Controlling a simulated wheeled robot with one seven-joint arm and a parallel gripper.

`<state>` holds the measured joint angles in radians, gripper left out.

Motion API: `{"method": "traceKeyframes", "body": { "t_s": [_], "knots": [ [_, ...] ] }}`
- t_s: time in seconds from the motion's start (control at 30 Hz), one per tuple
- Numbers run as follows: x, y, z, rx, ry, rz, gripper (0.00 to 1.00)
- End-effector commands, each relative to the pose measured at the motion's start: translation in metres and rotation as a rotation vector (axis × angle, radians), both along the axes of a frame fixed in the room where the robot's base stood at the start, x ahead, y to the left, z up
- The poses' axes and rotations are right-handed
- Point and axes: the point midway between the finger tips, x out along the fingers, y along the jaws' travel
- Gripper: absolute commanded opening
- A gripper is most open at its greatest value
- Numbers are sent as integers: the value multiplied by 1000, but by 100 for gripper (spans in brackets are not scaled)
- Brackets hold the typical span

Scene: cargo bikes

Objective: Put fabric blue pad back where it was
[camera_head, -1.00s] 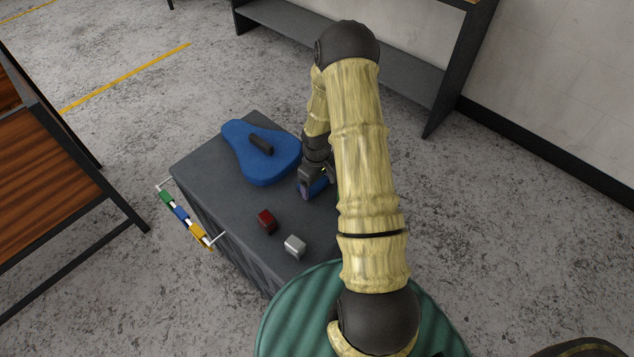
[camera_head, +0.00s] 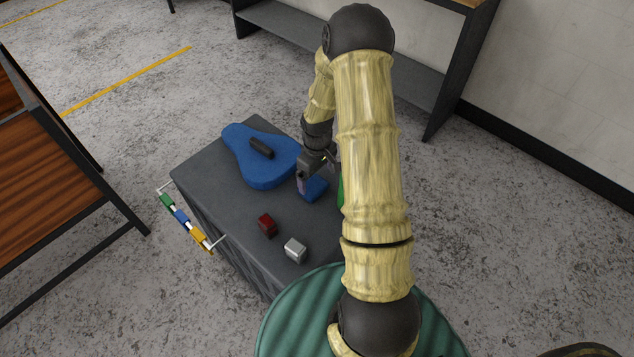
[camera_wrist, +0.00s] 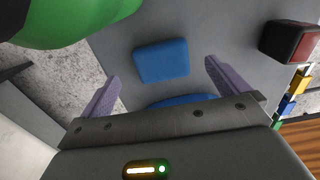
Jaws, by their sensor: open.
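The small square blue pad (camera_head: 315,190) lies flat on the dark grey box top, right of the large blue saddle-shaped piece. In the wrist view, the blue pad (camera_wrist: 161,60) shows whole, ahead of and between my two purple fingers. My gripper (camera_head: 318,177) is open and empty above the box, close over the pad. In the wrist view, my gripper (camera_wrist: 160,75) has its fingers wide apart, with the pad clear of both. My arm hides the right part of the box top in the head view.
The blue saddle-shaped piece (camera_head: 255,165) carries a black bar. A red block (camera_head: 267,224) and a silver block (camera_head: 295,249) sit near the box's front. A rail with green, blue and yellow pieces (camera_head: 182,218) is on its left side. A green object (camera_wrist: 75,20) stands close by.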

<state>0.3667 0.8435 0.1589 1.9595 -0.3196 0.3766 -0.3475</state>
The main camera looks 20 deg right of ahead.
Motion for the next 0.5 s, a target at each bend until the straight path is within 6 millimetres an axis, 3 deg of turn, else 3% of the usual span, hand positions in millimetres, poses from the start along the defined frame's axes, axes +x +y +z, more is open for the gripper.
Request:
{"method": "traceKeyframes", "body": {
  "t_s": [0.2,0.5],
  "knots": [
    [1,-1,43,0,-2,-1,100],
    [0,0,60,1,1,0,100]
  ]
}}
